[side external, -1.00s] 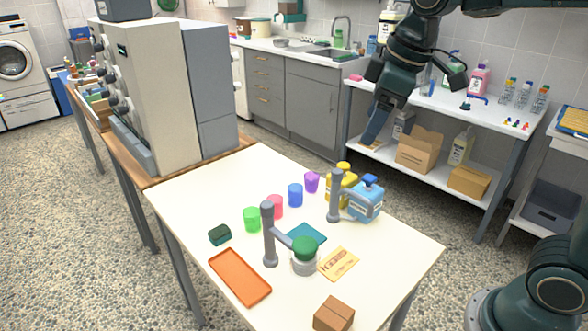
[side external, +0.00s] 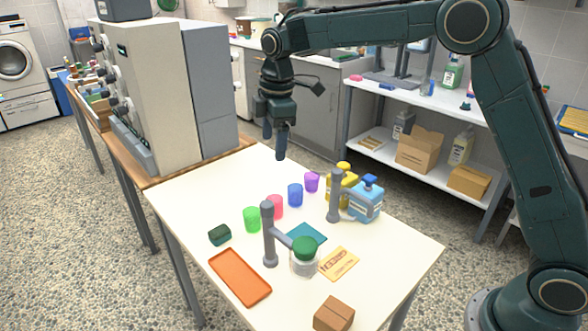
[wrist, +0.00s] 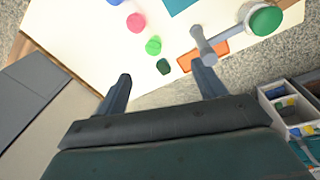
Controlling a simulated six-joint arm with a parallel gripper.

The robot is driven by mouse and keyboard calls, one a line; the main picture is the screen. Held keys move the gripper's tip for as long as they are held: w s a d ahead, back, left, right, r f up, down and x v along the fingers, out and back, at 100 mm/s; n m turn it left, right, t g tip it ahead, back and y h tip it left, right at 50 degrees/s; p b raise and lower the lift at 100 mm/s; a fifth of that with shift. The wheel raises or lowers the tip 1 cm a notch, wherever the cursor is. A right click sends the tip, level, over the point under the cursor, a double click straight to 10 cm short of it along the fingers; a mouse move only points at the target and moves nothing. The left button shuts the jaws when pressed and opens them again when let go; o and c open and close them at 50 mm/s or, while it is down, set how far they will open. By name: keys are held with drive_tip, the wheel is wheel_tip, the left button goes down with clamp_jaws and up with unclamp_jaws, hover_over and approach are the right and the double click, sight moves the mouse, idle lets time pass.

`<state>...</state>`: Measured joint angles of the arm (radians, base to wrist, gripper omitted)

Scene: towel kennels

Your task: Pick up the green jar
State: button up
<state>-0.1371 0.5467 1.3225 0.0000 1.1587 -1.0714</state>
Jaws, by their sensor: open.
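A clear jar with a green lid (side external: 304,250) stands upright on the white table (side external: 390,255), beside a grey post (side external: 268,235) whose side arm reaches to it. Its green lid also shows at the top right of the wrist view (wrist: 265,20). A green cup (side external: 252,219) stands apart from it, farther left. My gripper (side external: 275,145) is open and empty, pointing down, high above the far side of the table and well away from the jar. In the wrist view its two fingers are spread wide with nothing between them.
Pink (side external: 275,207), blue (side external: 295,195) and purple (side external: 312,182) cups line the table. A second post (side external: 335,197) stands by yellow and blue bottles (side external: 366,200). An orange tray (side external: 240,276), dark green sponge (side external: 219,235), yellow card (side external: 338,264) and brown box (side external: 333,314) lie around the jar.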

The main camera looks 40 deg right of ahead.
sight(252, 220)
drive_tip(key=w+a+f+n, duration=0.1)
drive_tip(key=w+f+n, duration=0.1)
drive_tip(key=f, duration=0.4)
drive_tip(key=w+a+f+n+g, duration=0.1)
drive_tip(key=w+a+f+n, duration=0.1)
drive_tip(key=w+f, duration=0.2)
drive_tip(key=shift+w+a+f, duration=0.2)
drive_tip(key=shift+w+f, duration=0.15)
drive_tip(key=shift+f, duration=0.5)
drive_tip(key=shift+f, duration=4.3)
drive_tip(key=shift+f, duration=0.15)
drive_tip(key=shift+w+d+f, duration=0.1)
drive_tip(key=shift+f, duration=1.15)
drive_tip(key=shift+d+f, duration=0.1)
drive_tip(key=shift+f, duration=1.1)
drive_tip(key=shift+c, duration=0.4)
drive_tip(key=c, duration=1)
